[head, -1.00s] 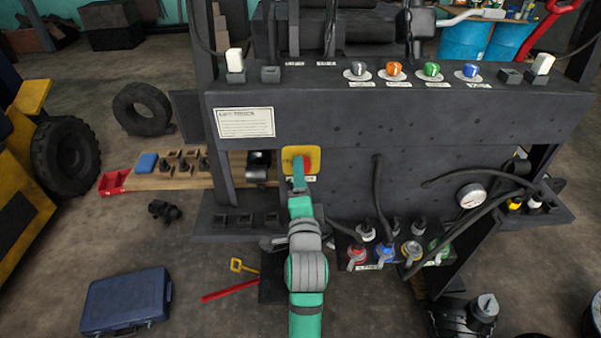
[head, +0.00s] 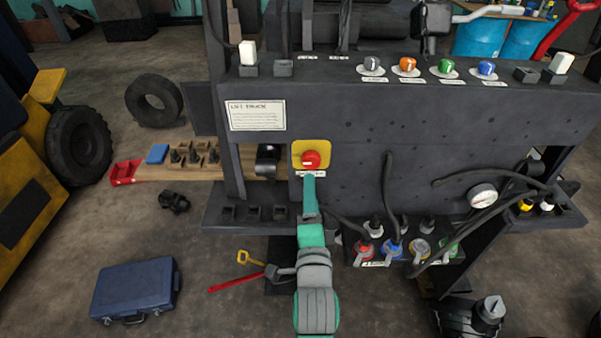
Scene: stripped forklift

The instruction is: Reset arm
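My green and grey arm reaches up from the bottom of the head view toward the dark panel. Its narrow far end, where my gripper (head: 309,180) is, shows just below a red button (head: 311,159) on a yellow plate (head: 325,146). It overlaps the label under the plate in the picture. The button is in full view; I cannot tell whether the arm's end touches the panel. The fingers are not distinguishable, so I cannot see whether they are open or shut. No held object shows.
Colored knobs (head: 408,64) line the panel's top. Hoses and several colored connectors (head: 392,249) sit right of my arm, with a gauge (head: 482,196) farther right. A blue case (head: 134,288) and a red-handled tool (head: 236,283) lie on the floor at left.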

